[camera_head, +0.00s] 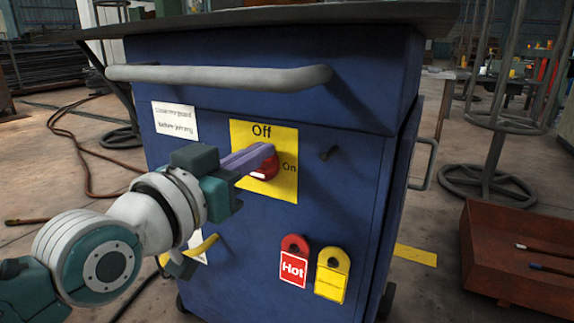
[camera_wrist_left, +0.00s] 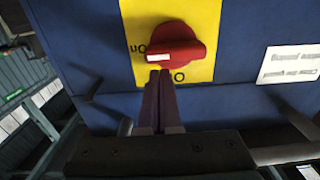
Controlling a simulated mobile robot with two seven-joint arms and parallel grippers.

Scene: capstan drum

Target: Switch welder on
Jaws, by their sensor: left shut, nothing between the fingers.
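The welder switch is a red rotary knob (camera_head: 267,168) on a yellow plate (camera_head: 283,190) on the blue cabinet front. "Off" is printed at the top and "On" at the right. In the left wrist view, upside down, the knob (camera_wrist_left: 180,42) has its bar lying roughly sideways, with its white mark toward the "On" lettering. My left gripper (camera_head: 262,152) is shut and empty, its tips close against the knob on the "Off" side. It also shows in the left wrist view (camera_wrist_left: 160,75), partly covering "Off". I cannot tell whether the tips touch the knob.
A grey handle bar (camera_head: 220,76) runs across the cabinet above the plate. A small dark peg (camera_head: 329,153) sticks out right of it. Red "Hot" (camera_head: 293,268) and yellow (camera_head: 332,275) tags hang below. A reddish box (camera_head: 510,260) stands at right.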

